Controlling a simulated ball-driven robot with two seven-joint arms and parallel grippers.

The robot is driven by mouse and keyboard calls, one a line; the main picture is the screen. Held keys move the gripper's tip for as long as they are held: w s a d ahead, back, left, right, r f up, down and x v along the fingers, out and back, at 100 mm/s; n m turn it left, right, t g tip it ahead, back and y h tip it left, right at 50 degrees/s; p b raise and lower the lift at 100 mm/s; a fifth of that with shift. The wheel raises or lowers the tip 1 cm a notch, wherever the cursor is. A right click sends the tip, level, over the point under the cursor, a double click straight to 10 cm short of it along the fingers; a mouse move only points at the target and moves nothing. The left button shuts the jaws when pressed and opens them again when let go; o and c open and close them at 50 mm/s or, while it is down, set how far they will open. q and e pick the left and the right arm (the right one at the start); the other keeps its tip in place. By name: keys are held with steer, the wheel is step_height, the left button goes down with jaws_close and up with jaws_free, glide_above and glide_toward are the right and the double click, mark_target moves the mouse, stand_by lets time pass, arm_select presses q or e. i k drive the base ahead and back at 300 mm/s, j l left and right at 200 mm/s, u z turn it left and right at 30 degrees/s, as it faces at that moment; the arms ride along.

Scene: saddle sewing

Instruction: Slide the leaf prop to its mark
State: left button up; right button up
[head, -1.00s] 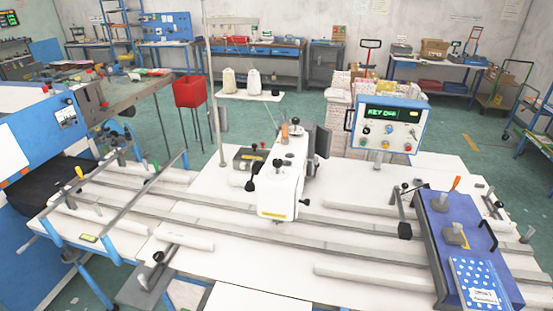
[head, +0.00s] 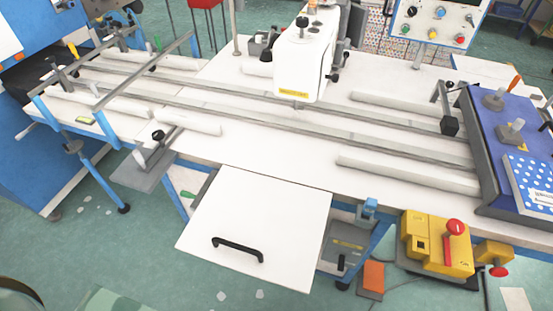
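A white leaf (head: 270,215) with a black bar handle (head: 238,249) juts out from the front edge of the sewing table. It looks roughly level with the tabletop. Its underside is hidden, so any prop beneath it is covered from this view. To the right of the leaf, below the table edge, are a small blue block (head: 370,207) and a grey plate with a black knob (head: 341,263). I cannot tell whether either belongs to the leaf prop, and I can make out no clear mark. Neither of my grippers is in view.
A white sewing head (head: 308,65) stands over the long rails. A blue box (head: 500,130) is at the right end of the table. A yellow box with a red button (head: 436,243) and an orange pedal (head: 373,277) are at lower right. Green floor lies open in front.

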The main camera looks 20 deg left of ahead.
mark_target(197, 199)
steer(key=j+z, duration=0.1)
steer(key=j, duration=0.35)
steer(key=k+j+z, duration=0.1)
steer(key=j, duration=0.35)
steer(key=k+j+z, duration=0.1)
steer(key=j, duration=0.35)
steer(key=k+j+z, duration=0.1)
steer(key=j, duration=0.35)
steer(key=k+j, duration=0.15)
steer(key=j, duration=0.25)
steer(key=k+j+z, duration=0.15)
steer(key=j, duration=0.3)
